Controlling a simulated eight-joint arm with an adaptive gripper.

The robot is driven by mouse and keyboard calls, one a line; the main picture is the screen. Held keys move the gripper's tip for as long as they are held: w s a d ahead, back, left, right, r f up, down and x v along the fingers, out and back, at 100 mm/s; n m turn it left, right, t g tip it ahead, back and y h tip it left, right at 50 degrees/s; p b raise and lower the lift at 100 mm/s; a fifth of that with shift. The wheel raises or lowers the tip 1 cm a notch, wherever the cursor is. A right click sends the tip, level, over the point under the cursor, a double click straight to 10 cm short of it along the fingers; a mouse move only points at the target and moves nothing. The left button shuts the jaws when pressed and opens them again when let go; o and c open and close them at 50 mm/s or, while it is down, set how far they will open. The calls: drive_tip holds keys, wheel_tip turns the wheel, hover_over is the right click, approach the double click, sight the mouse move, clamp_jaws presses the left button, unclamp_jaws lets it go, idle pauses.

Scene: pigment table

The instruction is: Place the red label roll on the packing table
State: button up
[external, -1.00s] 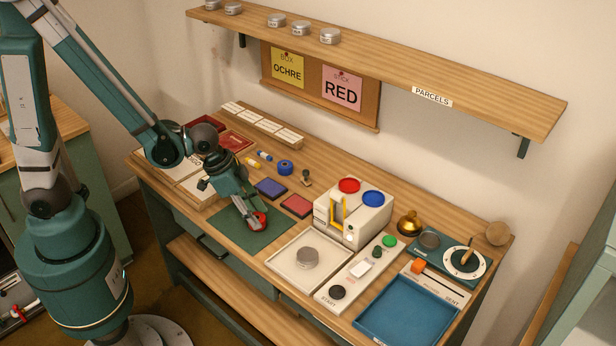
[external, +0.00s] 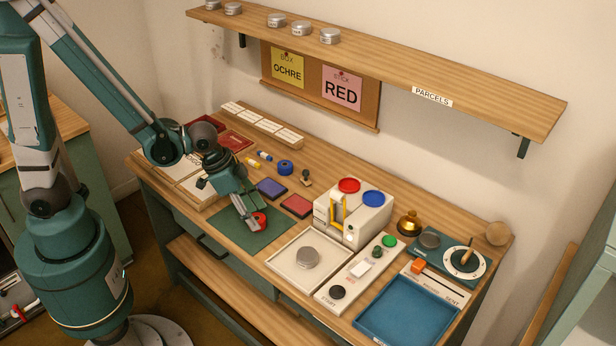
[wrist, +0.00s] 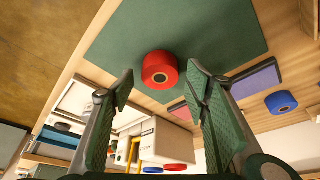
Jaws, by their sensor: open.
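The red label roll (external: 259,221) rests on the dark green mat (external: 240,238) on the wooden packing table (external: 213,129). It also shows in the wrist view as a red roll (wrist: 159,70) with a dark core, on the green mat (wrist: 215,38). My gripper (external: 250,226) is low over the mat, right at the roll in the external view. In the wrist view its two fingers (wrist: 160,88) are spread wide, with the roll beyond the tips and roughly between them. Nothing is held. The near fingers partly cover the roll in the external view.
Blue (external: 271,187) and dark red (external: 297,205) pads lie just behind the mat. A blue roll (external: 285,168) stands farther back. A white tray (external: 285,262) with a grey tin, a cream machine (external: 352,213) and a blue tray (external: 407,312) stand to the right.

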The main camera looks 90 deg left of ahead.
drive_tip(key=p+v, duration=0.3)
drive_tip(key=v, duration=0.8)
drive_tip(key=shift+r, duration=0.15)
idle(0.3)
drive_tip(key=shift+s, duration=0.15)
idle(0.6)
drive_tip(key=s+d+r+t, duration=0.1)
drive_tip(key=s+d+r, duration=0.3)
drive_tip(key=r, duration=0.4)
drive_tip(key=s+d+r+t, duration=0.1)
drive_tip(key=s+d+r, duration=0.4)
drive_tip(key=s+r, duration=0.2)
drive_tip(key=shift+r+t, duration=0.35)
drive_tip(key=shift+t, duration=0.05)
drive_tip(key=shift+o, duration=0.5)
